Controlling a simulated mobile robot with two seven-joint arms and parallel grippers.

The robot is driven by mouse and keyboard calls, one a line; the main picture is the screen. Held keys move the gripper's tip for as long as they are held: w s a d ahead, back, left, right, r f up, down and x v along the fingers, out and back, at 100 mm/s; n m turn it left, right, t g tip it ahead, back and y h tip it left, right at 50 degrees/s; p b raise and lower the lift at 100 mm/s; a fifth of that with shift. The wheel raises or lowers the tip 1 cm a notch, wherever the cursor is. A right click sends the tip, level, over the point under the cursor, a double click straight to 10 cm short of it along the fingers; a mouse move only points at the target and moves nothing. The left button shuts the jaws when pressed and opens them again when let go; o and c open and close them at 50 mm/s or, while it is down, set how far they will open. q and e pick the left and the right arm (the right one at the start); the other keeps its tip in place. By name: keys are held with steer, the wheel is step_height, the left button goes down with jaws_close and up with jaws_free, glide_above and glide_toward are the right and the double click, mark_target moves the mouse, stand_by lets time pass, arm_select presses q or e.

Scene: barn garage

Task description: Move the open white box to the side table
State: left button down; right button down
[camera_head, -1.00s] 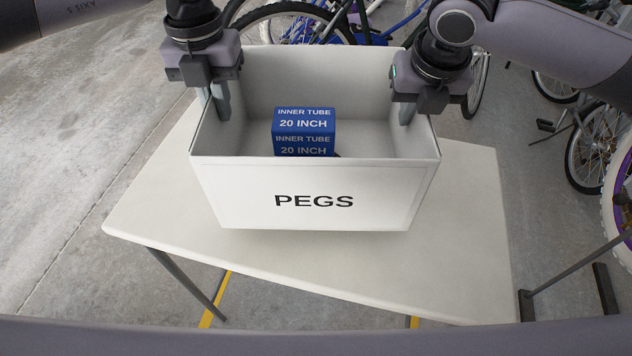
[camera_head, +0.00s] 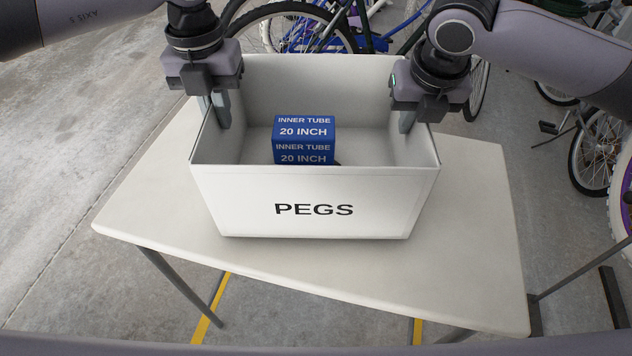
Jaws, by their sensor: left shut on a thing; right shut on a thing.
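The open white box (camera_head: 230,205), marked PEGS on its front, is in the middle of the head view, over the pale side table (camera_head: 150,210). I cannot tell whether its bottom touches the tabletop. A blue inner tube box (camera_head: 304,140) is inside it. My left gripper (camera_head: 217,108) is shut on the box's left wall, with a finger showing inside. My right gripper (camera_head: 408,118) is shut on the right wall in the same way. The outer fingers are mostly hidden.
Several bicycles (camera_head: 290,30) stand behind the table, with more at the right edge (camera_head: 592,150). The concrete floor (camera_head: 80,130) at left is clear. Bare tabletop shows to the left, front and right of the box.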

arm_select(q)
steer(key=shift+a+f+b, duration=0.15)
steer(key=shift+f+b, duration=0.4)
steer(key=shift+f, duration=0.15)
arm_select(e)
steer(key=shift+d+f, duration=0.1)
steer(key=shift+f, duration=0.65)
arm_select(q)
steer(key=c, duration=1.2)
jaws_free()
steer(key=shift+c, duration=0.2)
arm_select(e)
steer(key=c, duration=1.2)
jaws_free()
steer(key=shift+c, duration=0.2)
steer(key=shift+r, duration=0.1)
arm_select(q)
steer(key=shift+r, duration=0.1)
step_height(320, 180, up, 12)
steer(key=shift+f, duration=0.25)
steer(key=shift+r, duration=0.2)
arm_select(e)
steer(key=v, duration=1.2)
